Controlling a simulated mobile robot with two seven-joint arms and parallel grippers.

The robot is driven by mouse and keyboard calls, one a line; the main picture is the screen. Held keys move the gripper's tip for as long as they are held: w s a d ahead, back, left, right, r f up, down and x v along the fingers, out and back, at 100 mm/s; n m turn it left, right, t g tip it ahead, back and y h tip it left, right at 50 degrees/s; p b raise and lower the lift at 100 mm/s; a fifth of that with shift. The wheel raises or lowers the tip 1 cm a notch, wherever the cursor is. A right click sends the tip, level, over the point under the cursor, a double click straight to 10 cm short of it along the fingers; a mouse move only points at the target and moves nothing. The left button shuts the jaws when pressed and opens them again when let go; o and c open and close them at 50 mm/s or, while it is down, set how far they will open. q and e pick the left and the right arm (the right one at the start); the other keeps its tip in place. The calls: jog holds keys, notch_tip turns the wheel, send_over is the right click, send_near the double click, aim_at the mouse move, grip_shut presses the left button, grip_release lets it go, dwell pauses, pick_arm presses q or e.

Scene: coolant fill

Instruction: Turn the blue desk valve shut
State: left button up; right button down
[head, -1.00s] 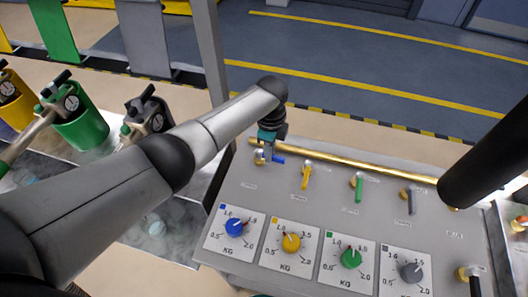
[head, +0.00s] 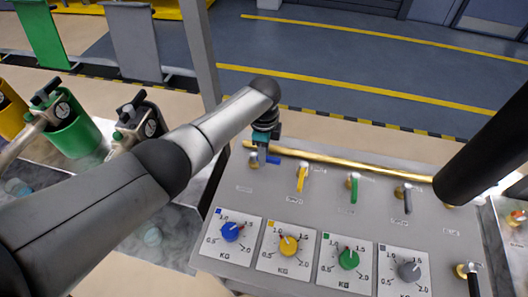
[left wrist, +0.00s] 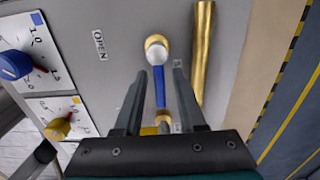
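The blue desk valve has a blue lever (head: 273,160) on a brass fitting at the panel's upper left. The lever points right, roughly parallel to the brass rail. My left gripper (head: 262,160) is over it, pointing down. In the left wrist view the blue lever (left wrist: 160,85) runs from its pale pivot cap between the two open fingers of the gripper (left wrist: 155,85). Gaps show on both sides of the lever, with no clear contact. An "OPEN" label (left wrist: 99,44) is beside the valve. My right gripper is not in view.
Yellow (head: 302,178), green (head: 353,188) and grey (head: 407,199) valve levers stand to the right. A brass rail (head: 340,164) runs just behind the valves. Coloured dials, including a blue one (head: 231,231), line the front. My dark right arm link enters at the right.

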pick_arm(q)
jog(key=shift+o, duration=0.3)
jog(key=shift+d+r, duration=0.1)
jog(key=shift+r, duration=0.25)
notch_tip(320, 180, up, 14)
jog(key=p, duration=0.1)
jog(key=shift+r, duration=0.25)
jog(key=shift+s, duration=0.15)
